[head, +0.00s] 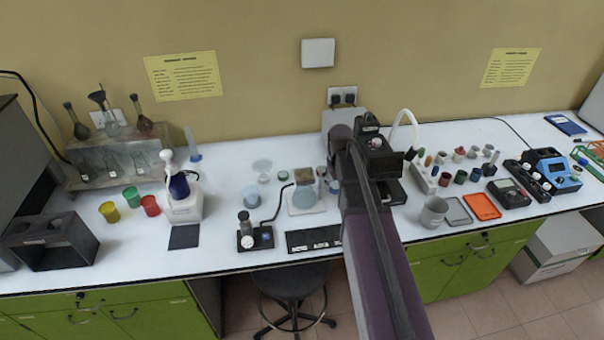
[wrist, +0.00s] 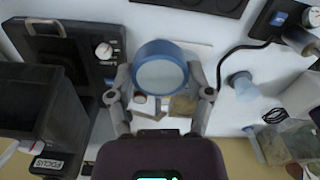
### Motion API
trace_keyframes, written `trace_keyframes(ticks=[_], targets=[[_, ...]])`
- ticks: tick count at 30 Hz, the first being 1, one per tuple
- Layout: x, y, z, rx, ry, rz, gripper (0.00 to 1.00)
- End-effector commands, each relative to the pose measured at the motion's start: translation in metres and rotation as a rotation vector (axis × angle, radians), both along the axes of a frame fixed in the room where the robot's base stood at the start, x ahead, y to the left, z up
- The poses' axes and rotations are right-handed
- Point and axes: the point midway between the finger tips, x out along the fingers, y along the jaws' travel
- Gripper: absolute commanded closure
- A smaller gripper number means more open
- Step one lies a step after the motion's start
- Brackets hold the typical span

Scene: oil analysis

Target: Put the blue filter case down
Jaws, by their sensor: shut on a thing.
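The blue filter case (wrist: 160,67) is a round blue ring with a pale grey face in the wrist view. My gripper (wrist: 162,88) is shut on it, with one finger on each side. A white square plate (wrist: 202,50) shows behind the case. In the head view, my gripper is largely hidden by my own arm. A pale blue disc (head: 303,197) shows over the white plate (head: 316,208) there, but I cannot tell for sure that it is the held case. Any gap below the case cannot be judged.
A brown-topped block (head: 305,175) stands behind the plate. A black device (head: 387,165) is to the right. A dark labelled strip (head: 314,238) lies at the front.

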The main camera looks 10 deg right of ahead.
Motion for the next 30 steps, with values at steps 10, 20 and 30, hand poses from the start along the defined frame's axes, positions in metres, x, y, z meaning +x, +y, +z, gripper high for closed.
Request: trace_keyframes(ticks=[10,20,30], targets=[[0.007,0.015,-0.001,0.000,0.000,0.019,0.67],[0.052,0.038,-0.006,0.000,0.000,0.024,0.67],[0.110,0.067,-0.012,0.000,0.000,0.024,0.67]])
